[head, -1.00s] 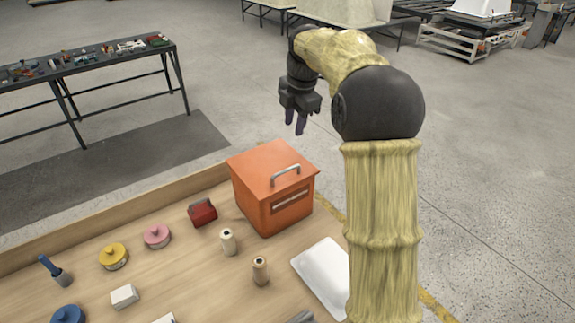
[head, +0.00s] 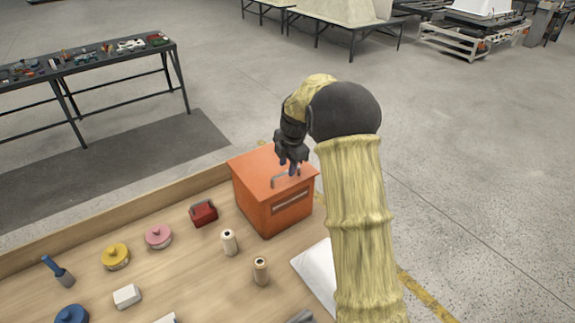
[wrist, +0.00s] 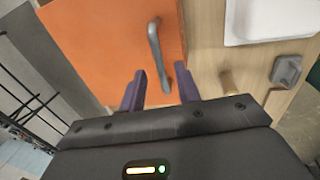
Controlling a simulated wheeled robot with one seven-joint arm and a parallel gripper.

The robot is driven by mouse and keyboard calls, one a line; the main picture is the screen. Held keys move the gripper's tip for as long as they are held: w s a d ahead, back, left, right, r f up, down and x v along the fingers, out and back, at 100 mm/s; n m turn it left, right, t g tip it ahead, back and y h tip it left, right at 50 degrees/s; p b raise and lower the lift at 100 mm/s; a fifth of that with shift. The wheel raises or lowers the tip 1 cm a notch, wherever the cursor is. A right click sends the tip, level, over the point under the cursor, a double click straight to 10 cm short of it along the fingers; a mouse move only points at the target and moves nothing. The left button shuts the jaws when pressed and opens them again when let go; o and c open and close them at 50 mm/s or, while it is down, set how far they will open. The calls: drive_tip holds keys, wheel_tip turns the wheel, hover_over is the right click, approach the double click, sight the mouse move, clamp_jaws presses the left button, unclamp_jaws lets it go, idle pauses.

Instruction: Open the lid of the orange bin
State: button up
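The orange bin (head: 262,208) stands at the far right corner of the wooden workbench, with its lid (head: 258,168) down. A grey bar handle (head: 278,181) is on top of the lid, and it also shows in the wrist view (wrist: 154,45). My gripper (head: 289,168) is over the lid at the handle, pointing down. In the wrist view my gripper (wrist: 160,85) has its two purple fingers apart, with the near end of the handle seen between the fingertips. Whether the fingers touch the handle I cannot tell.
A cluttered black table (head: 90,60) stands behind; open floor lies beyond.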

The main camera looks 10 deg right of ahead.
drive_tip(key=shift+w+a+f, duration=0.1)
drive_tip(key=shift+f, duration=0.65)
clamp_jaws()
drive_tip(key=shift+w+r, duration=0.1)
drive_tip(key=shift+r, duration=0.05)
